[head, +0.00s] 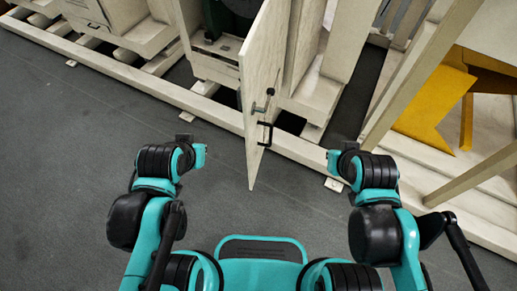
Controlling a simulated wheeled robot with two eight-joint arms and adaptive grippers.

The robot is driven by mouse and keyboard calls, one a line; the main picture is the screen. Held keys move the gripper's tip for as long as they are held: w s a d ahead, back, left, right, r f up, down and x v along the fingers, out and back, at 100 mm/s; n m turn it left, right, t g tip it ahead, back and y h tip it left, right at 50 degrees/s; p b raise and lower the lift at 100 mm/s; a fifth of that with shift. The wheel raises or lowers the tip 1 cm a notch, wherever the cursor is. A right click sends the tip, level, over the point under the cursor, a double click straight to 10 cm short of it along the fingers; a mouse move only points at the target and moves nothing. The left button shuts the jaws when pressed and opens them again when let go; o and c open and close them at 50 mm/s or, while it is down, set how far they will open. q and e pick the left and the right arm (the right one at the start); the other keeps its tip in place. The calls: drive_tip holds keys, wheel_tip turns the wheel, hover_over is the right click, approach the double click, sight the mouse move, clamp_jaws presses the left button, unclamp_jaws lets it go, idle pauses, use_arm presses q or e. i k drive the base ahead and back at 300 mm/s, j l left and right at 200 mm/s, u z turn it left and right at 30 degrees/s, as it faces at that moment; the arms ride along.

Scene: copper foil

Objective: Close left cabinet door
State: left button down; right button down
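A pale cabinet door (258,75) stands open in the middle of the head view, swung out toward me and seen nearly edge-on. It has a black handle (266,135) and a small metal latch (259,109) on its right-hand face. The cabinet opening (215,45) with a dark interior is to the left of the door. My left gripper (200,155) is left of the door, apart from it. My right gripper (333,160) is right of the door and apart from the handle. Both fingertips are too small to tell open from shut; I see nothing held.
A pale base rail (170,95) runs along the floor at the cabinet's front. A wooden frame with a yellow panel (435,105) stands at the right, near my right arm. Grey floor (70,180) is clear at the left.

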sight(262, 56)
drive_tip(key=i+l+u, duration=0.15)
drive_tip(key=l+u, duration=0.2)
drive_tip(key=l, duration=0.3)
drive_tip(key=l+u, duration=0.35)
drive_tip(key=l, duration=0.3)
drive_tip(key=l+u, duration=0.35)
drive_tip(key=l, duration=0.35)
